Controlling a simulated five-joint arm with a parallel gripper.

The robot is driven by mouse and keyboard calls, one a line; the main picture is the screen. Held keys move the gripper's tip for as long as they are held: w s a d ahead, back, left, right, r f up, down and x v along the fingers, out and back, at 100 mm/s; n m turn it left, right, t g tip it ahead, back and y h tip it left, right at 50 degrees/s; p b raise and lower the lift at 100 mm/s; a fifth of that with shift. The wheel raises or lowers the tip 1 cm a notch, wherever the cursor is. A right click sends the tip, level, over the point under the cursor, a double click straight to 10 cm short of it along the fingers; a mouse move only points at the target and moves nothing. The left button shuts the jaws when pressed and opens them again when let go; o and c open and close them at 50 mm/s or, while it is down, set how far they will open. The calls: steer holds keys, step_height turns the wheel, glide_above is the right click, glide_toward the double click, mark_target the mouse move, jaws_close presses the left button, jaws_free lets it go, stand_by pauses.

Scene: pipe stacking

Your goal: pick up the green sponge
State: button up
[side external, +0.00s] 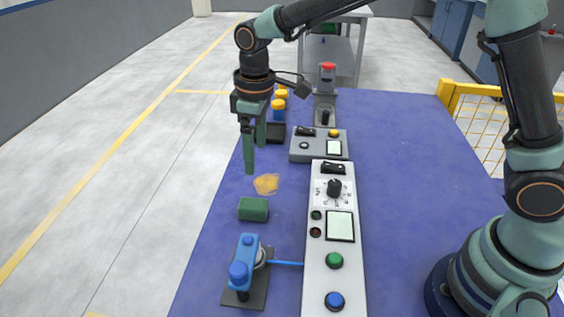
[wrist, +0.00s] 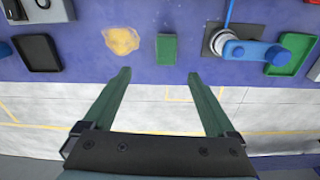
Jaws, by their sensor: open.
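The green sponge (side external: 253,209) is a small dark green block lying on the blue table top near its left edge. In the wrist view the sponge (wrist: 166,49) shows ahead of the fingertips, between their lines and nearer the right finger. My gripper (side external: 256,155) is above the table, farther back than the sponge in the side view. In the wrist view its two green fingers (wrist: 158,74) are spread apart with nothing between them. The sponge is clear of both fingers.
A yellow-orange patch (side external: 266,184) lies beside the sponge. A blue lever device (side external: 245,266) stands on a dark plate in front. A long grey control panel (side external: 333,240) with buttons is to the right. A black tray (wrist: 37,53) shows in the wrist view.

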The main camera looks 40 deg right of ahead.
step_height(320, 180, down, 3)
steer(key=a+n, duration=0.1)
steer(key=a, duration=0.1)
glide_above(253, 204)
steer(key=shift+g, duration=0.3)
steer(key=f, duration=0.6)
steer(key=shift+w+a+f, duration=0.2)
steer(key=shift+a+f, duration=0.1)
steer(key=shift+f, duration=0.1)
steer(key=shift+s+d+f, duration=0.1)
steer(key=shift+d+f, duration=0.05)
steer(key=shift+f, duration=1.2)
steer(key=shift+s+d+f, duration=0.1)
steer(key=shift+d+f, duration=0.05)
steer(key=shift+f, duration=1.2)
steer(key=c, duration=1.4)
